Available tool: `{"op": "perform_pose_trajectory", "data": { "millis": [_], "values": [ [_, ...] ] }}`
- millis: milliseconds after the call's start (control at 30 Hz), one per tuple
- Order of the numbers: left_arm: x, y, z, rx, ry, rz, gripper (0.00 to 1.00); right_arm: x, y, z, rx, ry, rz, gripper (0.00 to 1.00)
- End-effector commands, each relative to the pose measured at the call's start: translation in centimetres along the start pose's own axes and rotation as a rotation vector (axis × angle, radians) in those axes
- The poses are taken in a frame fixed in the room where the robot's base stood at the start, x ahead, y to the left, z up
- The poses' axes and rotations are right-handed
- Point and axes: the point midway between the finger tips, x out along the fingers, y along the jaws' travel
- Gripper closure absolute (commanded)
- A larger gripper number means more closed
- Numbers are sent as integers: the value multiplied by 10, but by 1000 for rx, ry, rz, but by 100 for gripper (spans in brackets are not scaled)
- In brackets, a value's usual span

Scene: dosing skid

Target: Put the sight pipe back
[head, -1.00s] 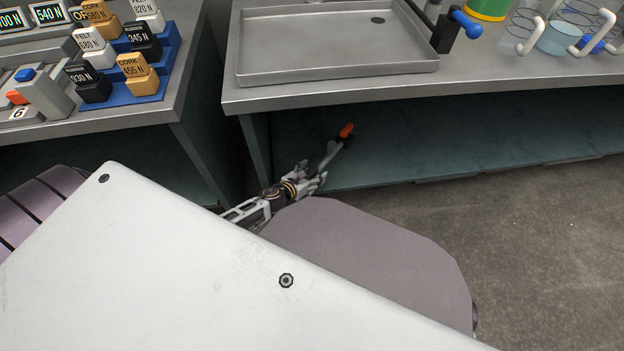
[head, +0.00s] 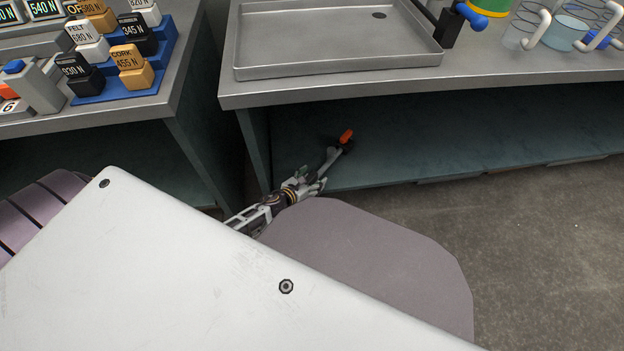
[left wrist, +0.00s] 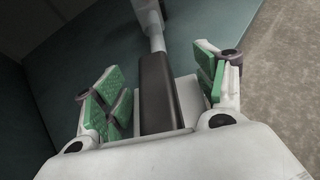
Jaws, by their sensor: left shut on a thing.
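My left gripper (head: 312,184) is low in front of the bench's lower shelf, in the head view. The piece points up and away to the right. In the left wrist view, its dark sleeve (left wrist: 157,88) lies between the green finger pads, and a pale neck runs on beyond it. Contact between pads and sleeve is hard to see there. My right gripper is out of view.
A steel bench (head: 330,88) with a shallow tray (head: 340,68) overhangs the lower shelf (head: 430,145). A blue-handled fitting (head: 470,16) and several cups stand at its right. The left bench (head: 150,108) holds labelled blocks on a blue stand. Floor is clear at right.

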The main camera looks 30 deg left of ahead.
Motion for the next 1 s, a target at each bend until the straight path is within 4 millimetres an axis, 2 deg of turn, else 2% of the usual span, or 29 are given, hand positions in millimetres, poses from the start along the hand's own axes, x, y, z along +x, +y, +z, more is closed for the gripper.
{"op": "perform_pose_trajectory", "data": {
  "millis": [300,333,467,1000],
  "values": [
    [2,0,0,0,-3,0,78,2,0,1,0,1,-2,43],
    [1,0,-2,0,0,0,25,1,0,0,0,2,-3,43],
    [1,0,-1,0,0,0,9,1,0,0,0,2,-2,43],
    [0,0,1,0,0,0,8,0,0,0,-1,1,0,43]
  ]
}}
